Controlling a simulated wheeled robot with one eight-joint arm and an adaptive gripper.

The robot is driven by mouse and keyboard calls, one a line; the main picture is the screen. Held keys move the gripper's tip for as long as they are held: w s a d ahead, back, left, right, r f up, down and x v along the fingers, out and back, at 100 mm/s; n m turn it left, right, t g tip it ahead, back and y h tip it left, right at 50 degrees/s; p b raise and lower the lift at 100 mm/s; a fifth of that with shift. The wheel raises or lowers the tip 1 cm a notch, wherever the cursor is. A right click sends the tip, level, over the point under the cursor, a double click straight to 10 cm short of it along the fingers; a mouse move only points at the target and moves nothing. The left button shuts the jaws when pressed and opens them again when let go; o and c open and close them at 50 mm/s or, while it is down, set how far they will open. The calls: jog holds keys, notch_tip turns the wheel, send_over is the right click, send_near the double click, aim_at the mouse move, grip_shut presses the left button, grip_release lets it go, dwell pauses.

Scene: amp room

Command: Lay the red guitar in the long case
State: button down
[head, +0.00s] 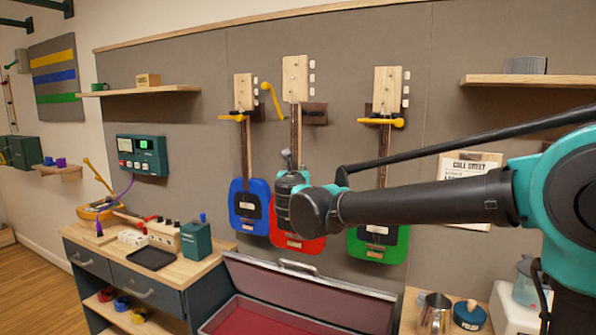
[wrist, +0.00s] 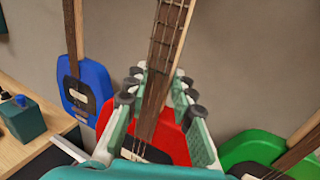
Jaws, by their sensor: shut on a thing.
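The red guitar (head: 296,243) hangs upright against the grey wall panel, between the blue and green guitars. Its pale headstock (head: 295,78) is at a wooden wall bracket (head: 314,114). The yellow latch (head: 271,102) beside it is swung up, off the neck. My gripper (wrist: 158,98) is shut around the guitar's dark neck, just above the red body (wrist: 172,138) in the wrist view. In the head view, my wrist hides part of the guitar's neck and upper body. The long case (head: 330,290) stands open below, lid raised, with red lining; its front is cut off.
The blue guitar (head: 260,205) and green guitar (head: 386,247) hang close on either side, yellow latches across their necks. A workbench (head: 180,264) with small gear is at left. A metal jug (head: 435,312) stands at lower right. Shelves flank the guitars.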

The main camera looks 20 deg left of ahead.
jog(key=s, duration=0.7)
jog(key=shift+s+a, duration=0.35)
jog(key=shift+s, duration=0.05)
dwell(0.4)
